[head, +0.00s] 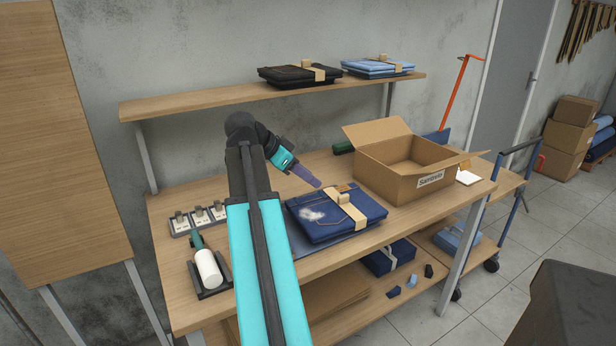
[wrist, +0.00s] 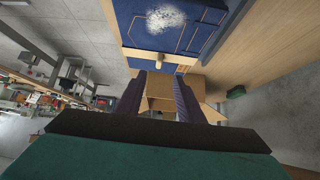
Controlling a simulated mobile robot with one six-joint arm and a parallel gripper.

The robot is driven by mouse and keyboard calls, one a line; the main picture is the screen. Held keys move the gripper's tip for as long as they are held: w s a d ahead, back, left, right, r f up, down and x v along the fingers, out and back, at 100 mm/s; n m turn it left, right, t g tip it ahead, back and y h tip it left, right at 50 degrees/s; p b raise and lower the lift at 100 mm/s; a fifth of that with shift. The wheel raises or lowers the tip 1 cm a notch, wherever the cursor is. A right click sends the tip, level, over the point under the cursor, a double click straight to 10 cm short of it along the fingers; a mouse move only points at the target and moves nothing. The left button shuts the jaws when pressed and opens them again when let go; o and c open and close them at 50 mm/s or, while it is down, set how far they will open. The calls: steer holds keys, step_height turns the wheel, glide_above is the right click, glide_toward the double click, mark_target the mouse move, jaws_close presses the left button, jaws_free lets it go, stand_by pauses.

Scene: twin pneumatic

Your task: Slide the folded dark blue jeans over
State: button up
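The folded dark blue jeans (head: 310,231) lie on the workbench with a tan paper band around them and a pale whitish patch on top. A thin grey-blue flat sheet (head: 303,248) shows under their front left edge. The jeans also show at the top of the wrist view (wrist: 200,30). My gripper (head: 318,184) is above the far left edge of the jeans, its fingers pointing down and right. In the wrist view its two dark fingers (wrist: 158,76) stand apart with nothing held between them. Whether a fingertip touches the jeans, I cannot tell.
A white roller (head: 208,268) in a holder and a row of small switches (head: 199,217) are at left. Black jeans (head: 299,75) and light blue jeans (head: 377,68) lie on the upper shelf (head: 230,95).

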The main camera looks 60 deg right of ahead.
mark_target(338, 198)
steer(key=shift+p+x, duration=0.55)
steer(key=shift+x, duration=6.3)
steer(key=shift+s, duration=0.1)
jaws_close()
